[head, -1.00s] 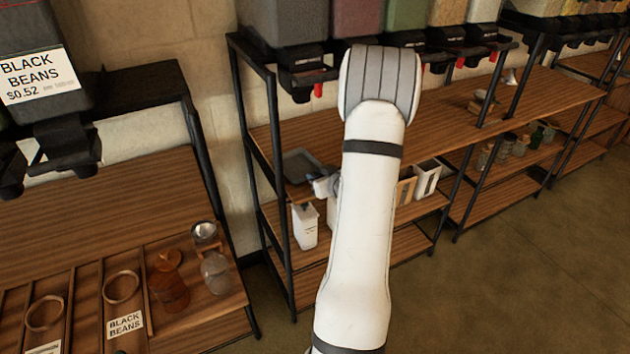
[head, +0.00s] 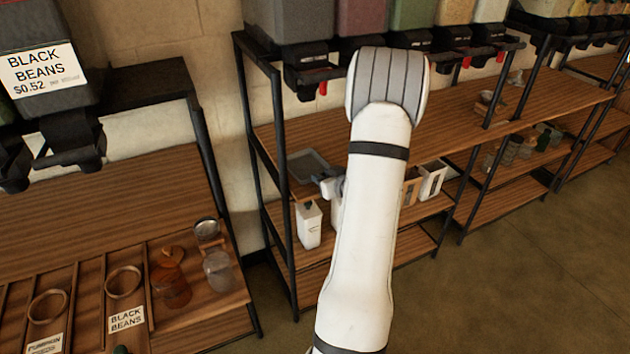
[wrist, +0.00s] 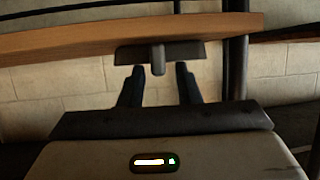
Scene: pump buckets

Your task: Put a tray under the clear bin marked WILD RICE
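A dark grey tray (head: 307,164) lies on the wooden shelf under the bins, near its front left corner. In the wrist view the tray (wrist: 190,50) shows as a grey edge with a short handle (wrist: 158,60) sticking out past the shelf edge. My gripper (wrist: 158,84) is open, its two dark fingers apart on either side of the handle's line, with the tips just short of the tray. In the head view my gripper (head: 330,188) is small and partly hidden by my arm. No WILD RICE label is readable in these frames.
The wooden shelf (head: 440,135) has black posts. White containers (head: 308,223) stand on the level below. Bins with dispensers (head: 305,70) hang above. At left, a BLACK BEANS bin (head: 40,70) hangs over a shelf with jars (head: 217,270). Open floor (head: 520,270) lies at right.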

